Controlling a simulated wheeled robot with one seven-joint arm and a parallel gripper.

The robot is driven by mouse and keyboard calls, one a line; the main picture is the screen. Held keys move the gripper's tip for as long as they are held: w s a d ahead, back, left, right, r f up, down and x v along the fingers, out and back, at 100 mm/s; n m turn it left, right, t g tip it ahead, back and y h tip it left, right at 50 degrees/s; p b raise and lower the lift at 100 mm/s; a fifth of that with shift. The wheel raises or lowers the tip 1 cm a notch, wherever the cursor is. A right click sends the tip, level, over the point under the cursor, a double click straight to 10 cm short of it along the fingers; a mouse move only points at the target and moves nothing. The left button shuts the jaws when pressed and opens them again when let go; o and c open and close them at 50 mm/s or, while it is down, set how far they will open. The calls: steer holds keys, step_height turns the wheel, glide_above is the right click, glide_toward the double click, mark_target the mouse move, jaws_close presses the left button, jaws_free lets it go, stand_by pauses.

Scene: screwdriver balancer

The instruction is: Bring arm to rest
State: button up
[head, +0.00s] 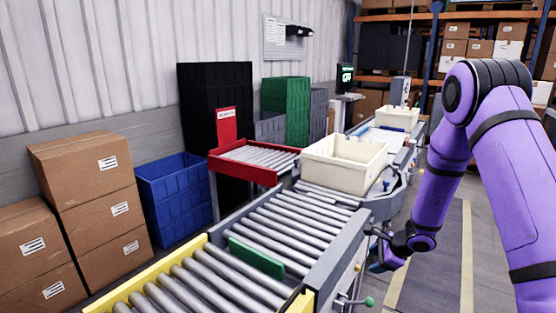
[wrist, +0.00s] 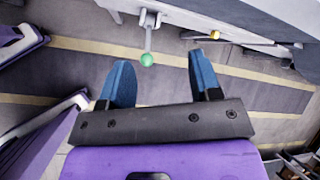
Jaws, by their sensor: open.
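My purple arm (head: 436,160) comes in from the right of the head view and bends down beside the conveyor. My gripper (head: 382,262) hangs low at the conveyor's right side, above the floor, and is partly hidden there by its own wrist. In the wrist view my gripper (wrist: 160,64) shows two blue fingers spread apart with nothing held between them. A lever with a green knob (wrist: 147,60) appears between the fingers in that picture; no contact is visible. The green knob also shows in the head view (head: 369,301).
The roller conveyor (head: 285,222) carries a green plate (head: 257,258). A cream bin (head: 345,162) stands farther along it. A yellow knob (head: 357,268) projects from the conveyor's side. A red roller tray (head: 250,160) branches left. The floor strip (head: 437,262) on the right is clear.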

steer(key=s+a+r+n, duration=0.2)
steer(key=s+r+n, duration=0.2)
steer(key=r, duration=0.6)
steer(key=s+a+r+n+g+y, duration=0.1)
steer(key=s+a+r+n, duration=0.2)
steer(key=r, duration=0.6)
steer(key=s+a+r+n, duration=0.2)
steer(key=s+r+n, duration=0.25)
steer(key=r, duration=0.55)
steer(key=s+d+r+n+h, duration=0.1)
steer(key=s+r+n+h, duration=0.1)
steer(key=s, duration=0.6)
steer(key=s+d+r+n+t+h, duration=0.1)
steer(key=s+d+r+n+h, duration=0.1)
steer(key=s+r, duration=0.3)
steer(key=s+d+r+n+h, duration=0.2)
steer(key=s+r+n, duration=0.2)
steer(key=s, duration=0.8)
steer(key=shift+s+d, duration=0.15)
steer(key=shift+d, duration=0.1)
